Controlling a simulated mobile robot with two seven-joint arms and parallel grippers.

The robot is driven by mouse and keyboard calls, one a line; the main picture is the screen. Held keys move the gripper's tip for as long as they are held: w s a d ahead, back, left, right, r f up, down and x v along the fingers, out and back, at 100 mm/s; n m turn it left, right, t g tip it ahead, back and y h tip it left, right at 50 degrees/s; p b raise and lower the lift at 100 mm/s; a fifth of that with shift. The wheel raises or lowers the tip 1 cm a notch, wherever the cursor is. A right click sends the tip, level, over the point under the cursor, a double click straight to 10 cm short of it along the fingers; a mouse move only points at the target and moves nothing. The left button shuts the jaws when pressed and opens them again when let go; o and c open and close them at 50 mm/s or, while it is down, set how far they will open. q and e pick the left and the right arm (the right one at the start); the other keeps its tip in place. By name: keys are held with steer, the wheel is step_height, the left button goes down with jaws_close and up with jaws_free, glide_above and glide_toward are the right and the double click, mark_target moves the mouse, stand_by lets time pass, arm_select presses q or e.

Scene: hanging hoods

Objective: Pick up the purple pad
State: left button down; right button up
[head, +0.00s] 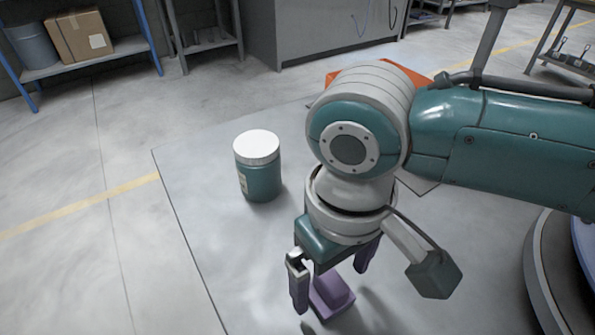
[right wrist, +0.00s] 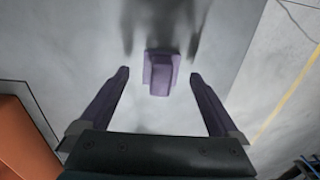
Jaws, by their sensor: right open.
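The purple pad (head: 332,295) lies on the grey mat-like surface (head: 200,190) in the head view, partly hidden behind my right gripper. It also shows in the right wrist view (right wrist: 161,73), a block with a raised middle on a wider base. My right gripper (head: 331,283) points down over it with its purple fingers spread. In the right wrist view the open gripper (right wrist: 158,75) has the pad centred between and a little beyond its fingertips, with a gap on both sides. I see no contact. My left gripper is not in view.
A teal jar with a white lid (head: 258,168) stands left of my right arm. An orange object (head: 410,76) is partly hidden behind the arm; orange also shows in the right wrist view (right wrist: 22,140). A blue-framed shelf with a box (head: 80,38) stands back left.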

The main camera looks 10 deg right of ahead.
steer(key=shift+f, duration=0.7)
steer(key=c, duration=1.5)
